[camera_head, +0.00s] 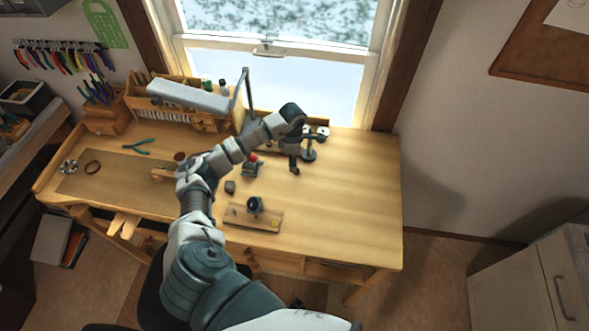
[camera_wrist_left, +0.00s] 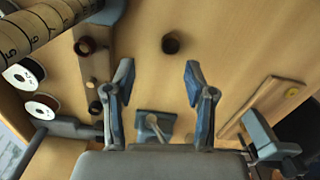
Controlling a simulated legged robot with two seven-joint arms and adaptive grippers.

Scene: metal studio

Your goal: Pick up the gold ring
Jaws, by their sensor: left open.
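A small gold round piece, which looks like the gold ring (camera_head: 275,225), lies at the right end of a wooden board (camera_head: 237,220) near the bench's front edge. In the left wrist view the gold ring (camera_wrist_left: 291,92) shows at the right, on the same kind of board (camera_wrist_left: 262,105), outside the fingers. My left gripper (camera_head: 293,160) hangs over the back middle of the bench, behind and apart from the ring. In the left wrist view my left gripper (camera_wrist_left: 157,76) is open, with only bare wood between its fingertips. My right gripper is not seen.
A dark round stand (camera_head: 255,205) stands on the board. A small red-topped tool (camera_head: 253,166) and a dark block (camera_head: 230,187) are behind it. A round-headed stand (camera_head: 310,152) is near my left gripper. The bench's right side (camera_head: 355,200) is clear.

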